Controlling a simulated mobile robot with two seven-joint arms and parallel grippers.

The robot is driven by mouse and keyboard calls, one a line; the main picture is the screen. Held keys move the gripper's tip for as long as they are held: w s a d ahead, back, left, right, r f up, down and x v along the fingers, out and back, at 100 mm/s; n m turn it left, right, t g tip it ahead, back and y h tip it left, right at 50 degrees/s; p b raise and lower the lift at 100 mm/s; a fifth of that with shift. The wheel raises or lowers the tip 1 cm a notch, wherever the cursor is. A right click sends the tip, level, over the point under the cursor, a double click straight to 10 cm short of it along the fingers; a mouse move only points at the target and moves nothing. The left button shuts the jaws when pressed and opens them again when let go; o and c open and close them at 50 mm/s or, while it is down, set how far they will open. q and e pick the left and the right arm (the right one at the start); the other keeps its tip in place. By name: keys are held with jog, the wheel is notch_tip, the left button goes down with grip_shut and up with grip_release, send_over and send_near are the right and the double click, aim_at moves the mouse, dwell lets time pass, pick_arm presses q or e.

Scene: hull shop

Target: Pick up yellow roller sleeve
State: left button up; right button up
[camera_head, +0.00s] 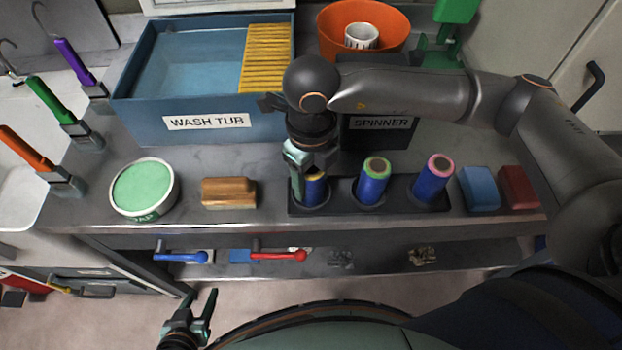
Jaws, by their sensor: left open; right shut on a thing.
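The yellow roller sleeve (316,190), blue with a yellow end, stands in the left socket of a black rack (341,203) on the bench. My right gripper (306,177) reaches down over it and is shut on it; its fingers and wrist hide part of the sleeve's top. A green-ended sleeve (374,181) and a pink-ended sleeve (433,179) stand upright in the other two sockets. My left gripper (203,312) is open and empty, low in front of the bench.
Behind stand the blue wash tub (150,110) and the spinner (380,137) with an orange bowl (333,45). On the bench lie a green soap tub (143,188), a wooden block brush (229,193), a blue block (479,188) and a red block (518,187). Brushes hang at left.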

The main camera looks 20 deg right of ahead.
jog(key=shift+c, duration=0.8)
